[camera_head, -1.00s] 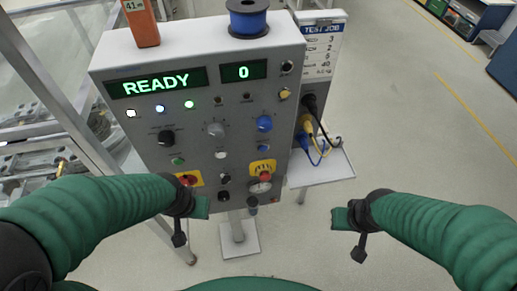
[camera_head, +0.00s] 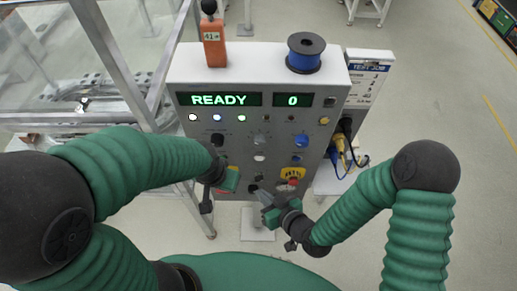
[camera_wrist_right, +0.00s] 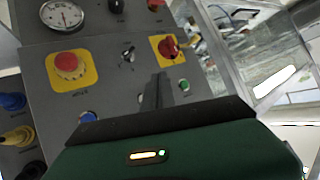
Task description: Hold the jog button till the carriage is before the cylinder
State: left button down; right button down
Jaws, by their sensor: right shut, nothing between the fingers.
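The grey control panel (camera_head: 178,130) stands ahead of me, its display (camera_head: 219,99) reading READY and a second display (camera_head: 292,100) reading 0. My right gripper (camera_head: 266,204) is shut and empty at the panel's lower part. In the right wrist view its fingers (camera_wrist_right: 157,90) point at the panel face, between a blue button (camera_wrist_right: 88,117) and a green button (camera_wrist_right: 184,86); I cannot tell whether they touch. No label legibly marks the jog button. My left gripper (camera_head: 231,180) hangs before the panel's lower left; its jaws are unclear. I cannot make out the carriage or the cylinder.
A red mushroom button on a yellow plate (camera_wrist_right: 68,65), a red rotary switch (camera_wrist_right: 168,47) and a gauge (camera_wrist_right: 62,15) surround the right fingers. A blue spool (camera_head: 305,53) and an orange handheld device (camera_head: 214,45) stand on top. A framed enclosure is at left.

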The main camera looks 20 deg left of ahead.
aim_at(259, 158)
jog(key=w+a, duration=0.2)
jog(key=w, duration=0.6)
jog(key=shift+a+r, duration=0.35)
jog(key=shift+a, duration=0.05)
jog(key=shift+a, duration=0.1)
dwell(0.6)
jog(key=shift+w+y, duration=0.15)
jog(key=shift+y, duration=0.15)
dwell(1.1)
jog(key=shift+w, duration=0.25)
